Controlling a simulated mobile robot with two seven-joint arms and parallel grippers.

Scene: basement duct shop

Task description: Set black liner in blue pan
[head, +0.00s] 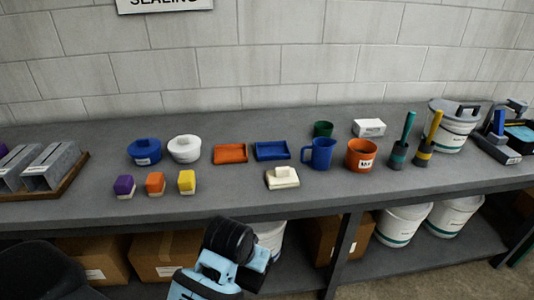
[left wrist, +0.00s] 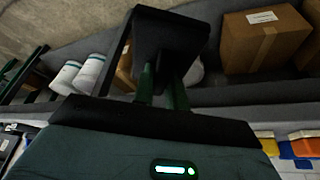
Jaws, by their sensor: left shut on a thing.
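The black liner (left wrist: 172,40) shows in the left wrist view as a dark, flat-sided piece with a raised edge. My left gripper (left wrist: 165,88) is shut on it, with green fingers reaching to it. In the head view my left arm is in front of the bench at bottom middle; its own black and light-blue parts hide the fingers, and I cannot make out the liner there. The blue pan (head: 272,151) is a shallow rectangular tray lying flat and empty on the bench, beyond and right of my left arm. My right gripper is not in view.
An orange pan (head: 230,154) lies left of the blue pan. A cream block (head: 282,178) sits just in front of it and a blue mug (head: 320,152) stands to its right. Blue and white pots and small coloured blocks are further left. The bench's front edge (head: 130,223) is close to my arm.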

